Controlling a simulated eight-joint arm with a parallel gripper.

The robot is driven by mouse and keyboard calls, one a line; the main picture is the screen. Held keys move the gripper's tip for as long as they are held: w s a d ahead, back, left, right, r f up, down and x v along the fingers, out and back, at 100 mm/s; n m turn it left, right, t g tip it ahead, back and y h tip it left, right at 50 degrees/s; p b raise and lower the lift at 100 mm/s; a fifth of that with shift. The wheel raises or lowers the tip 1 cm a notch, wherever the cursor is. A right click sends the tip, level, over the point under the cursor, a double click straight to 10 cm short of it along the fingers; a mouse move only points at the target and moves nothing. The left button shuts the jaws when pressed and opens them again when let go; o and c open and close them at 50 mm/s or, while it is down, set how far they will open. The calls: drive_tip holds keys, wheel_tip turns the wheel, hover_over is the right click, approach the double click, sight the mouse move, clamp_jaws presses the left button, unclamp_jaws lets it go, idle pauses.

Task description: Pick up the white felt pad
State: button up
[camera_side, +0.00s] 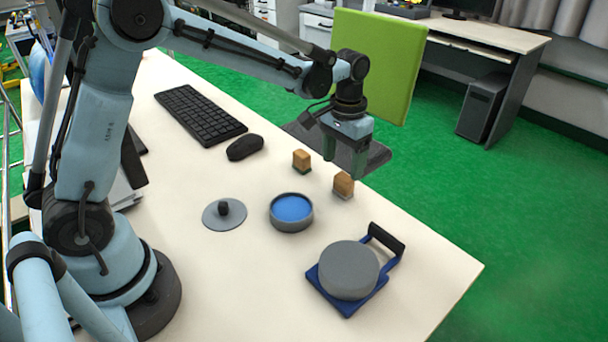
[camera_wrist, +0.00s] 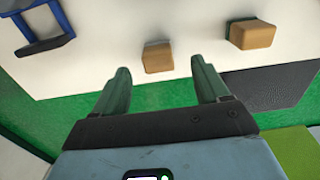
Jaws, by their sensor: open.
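A wooden block (camera_side: 343,182) has a thin pale layer at its base, which looks like the white felt pad (camera_side: 342,194). In the wrist view this block (camera_wrist: 158,60) shows between the fingertips, and its pale edge (camera_wrist: 156,44) is barely visible. A second wooden block (camera_side: 302,158) with a green layer under it stands to the left and farther back; it is at the upper right in the wrist view (camera_wrist: 252,36). My gripper (camera_side: 344,165) is open and empty, pointing down, just above and behind the pale-based block. I see no contact.
A round tin with blue inside (camera_side: 291,209), a grey lid with a knob (camera_side: 224,213) and a grey disc (camera_side: 348,270) on a blue handled tray (camera_side: 330,303) stand nearby. A mouse (camera_side: 244,147) and keyboard (camera_side: 199,114) lie farther back. The table's edge runs close behind the blocks.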

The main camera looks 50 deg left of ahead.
sight(344, 177)
drive_tip(key=shift+w+d+f, duration=0.1)
drive_tip(key=shift+w+f, duration=0.1)
drive_tip(key=shift+f, duration=1.25)
drive_tip(key=shift+w+d+f, duration=0.1)
drive_tip(key=shift+w+f, duration=0.05)
drive_tip(key=shift+f, duration=1.3)
drive_tip(key=shift+c, duration=0.3)
drive_tip(key=c, duration=1)
